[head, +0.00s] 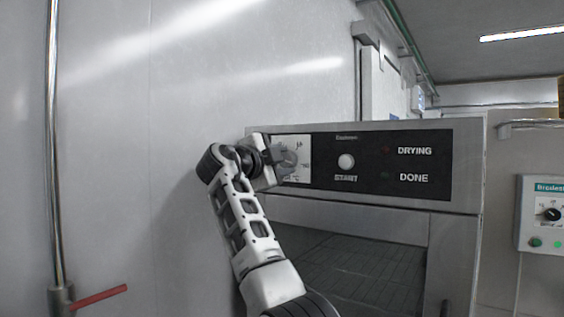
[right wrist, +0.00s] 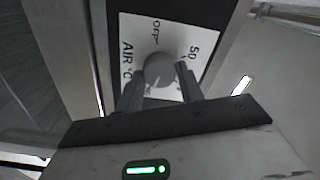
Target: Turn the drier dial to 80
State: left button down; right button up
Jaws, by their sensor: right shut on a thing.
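The drier (head: 465,165) is a grey metal machine with a black control panel. Its dial (head: 290,158) sits on a white scale plate (head: 304,146) at the panel's left end. My right gripper (head: 277,164) reaches the dial from the left and partly covers it. In the right wrist view the round grey dial (right wrist: 168,70) stands between the two fingers of my right gripper (right wrist: 161,92), which are shut on it. The scale plate there shows "OFF", "AIR" and "50". An 80 mark cannot be made out. My left gripper is out of view.
A white START button (head: 346,161) and the DRYING and DONE labels are right of the dial. Below the panel is the drier's dark opening (head: 350,265). A pipe with a red lever (head: 100,296) stands at left. A control box (head: 541,214) hangs at far right.

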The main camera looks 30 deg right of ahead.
jog(key=shift+w+f, duration=0.1)
jog(key=shift+f, duration=0.2)
jog(key=o, duration=0.8)
jog(key=shift+o, duration=1)
jog(key=shift+r, duration=0.2)
jog(key=shift+a, duration=0.1)
pick_arm(q)
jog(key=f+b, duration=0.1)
jog(key=b, duration=0.1)
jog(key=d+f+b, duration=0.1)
jog(key=b, duration=0.1)
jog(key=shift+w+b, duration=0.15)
jog(key=shift+b, duration=0.2)
pick_arm(e)
jog(key=v, duration=1.6)
